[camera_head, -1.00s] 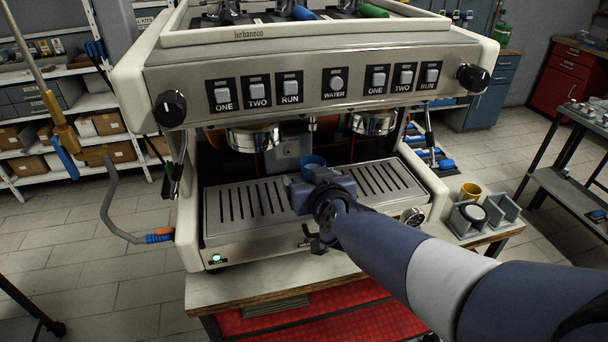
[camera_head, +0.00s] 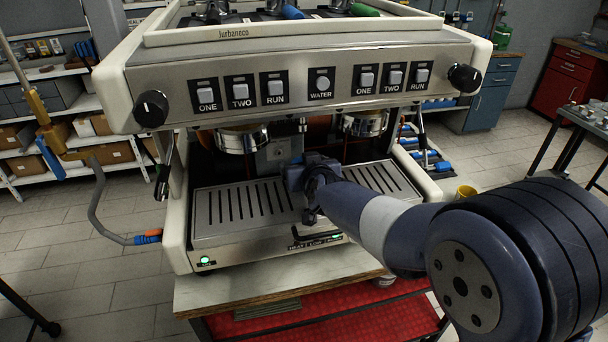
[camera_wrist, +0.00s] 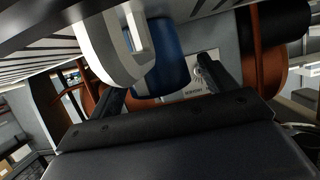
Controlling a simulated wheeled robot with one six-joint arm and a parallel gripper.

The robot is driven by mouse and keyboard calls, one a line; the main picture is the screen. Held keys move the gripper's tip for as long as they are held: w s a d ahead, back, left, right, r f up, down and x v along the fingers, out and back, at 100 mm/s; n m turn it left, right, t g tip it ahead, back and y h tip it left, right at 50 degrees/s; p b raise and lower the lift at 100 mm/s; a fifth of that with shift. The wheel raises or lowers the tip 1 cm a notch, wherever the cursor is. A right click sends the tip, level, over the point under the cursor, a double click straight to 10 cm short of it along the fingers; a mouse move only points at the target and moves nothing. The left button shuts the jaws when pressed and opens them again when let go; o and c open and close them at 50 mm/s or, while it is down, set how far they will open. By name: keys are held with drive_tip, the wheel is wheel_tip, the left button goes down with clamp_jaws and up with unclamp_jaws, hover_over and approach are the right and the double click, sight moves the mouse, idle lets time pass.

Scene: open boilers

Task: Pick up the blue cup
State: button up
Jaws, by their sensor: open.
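The blue cup (camera_wrist: 168,60) shows in the wrist view between the two fingers of my gripper (camera_wrist: 160,82), which are spread apart on either side of it. A pale curved part (camera_wrist: 108,38) covers some of the cup there; I cannot tell what it belongs to. I cannot tell whether either finger touches the cup. In the head view my gripper (camera_head: 310,172) is over the drip tray (camera_head: 215,228) of the coffee machine, below the group heads.
The coffee machine's button panel (camera_head: 310,85) overhangs the tray. Two group heads (camera_head: 242,140) hang above it. A yellow cup (camera_head: 465,193) is right of the machine, partly behind my arm. A grey hose (camera_head: 100,210) loops at the left.

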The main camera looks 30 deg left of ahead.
drive_tip(key=shift+c, duration=0.3)
drive_tip(key=c, duration=1.1)
drive_tip(key=shift+r, duration=0.1)
drive_tip(key=shift+s+d+r, duration=0.1)
drive_tip(key=shift+s+r, duration=0.05)
drive_tip(key=shift+r, duration=0.35)
wheel_tip(320, 180, up, 6)
drive_tip(key=p, duration=0.5)
drive_tip(key=s+d, duration=0.4)
drive_tip(key=s, duration=0.1)
drive_tip(key=s+d, duration=0.4)
drive_tip(key=s, duration=0.1)
drive_tip(key=s+d+b, duration=0.1)
drive_tip(key=s+d, duration=0.3)
drive_tip(key=s, duration=0.1)
drive_tip(key=shift+d, duration=0.35)
